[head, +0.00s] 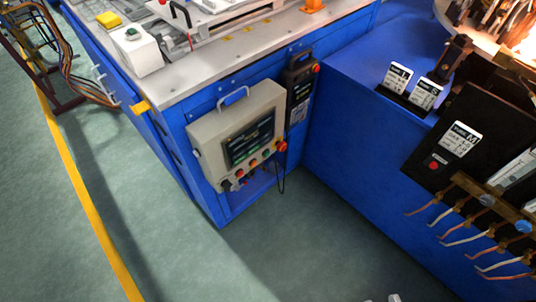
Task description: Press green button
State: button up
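A dark green button (133,34) sits on top of a white box (138,52) at the near left corner of the worktop. A grey control panel (208,136) with a dark screen hangs on the front of the blue bench. A row of small coloured buttons (253,163) runs under its screen, too small to tell every colour. My gripper is not clearly in view. A small pale shape at the bottom edge cannot be identified.
The blue bench (190,165) has a light worktop (180,88). A yellow block (109,20) lies behind the white box. A second blue unit (345,160) with hanging cables (470,238) stands at right.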

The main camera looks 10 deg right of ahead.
grip_shut()
dwell(1.5)
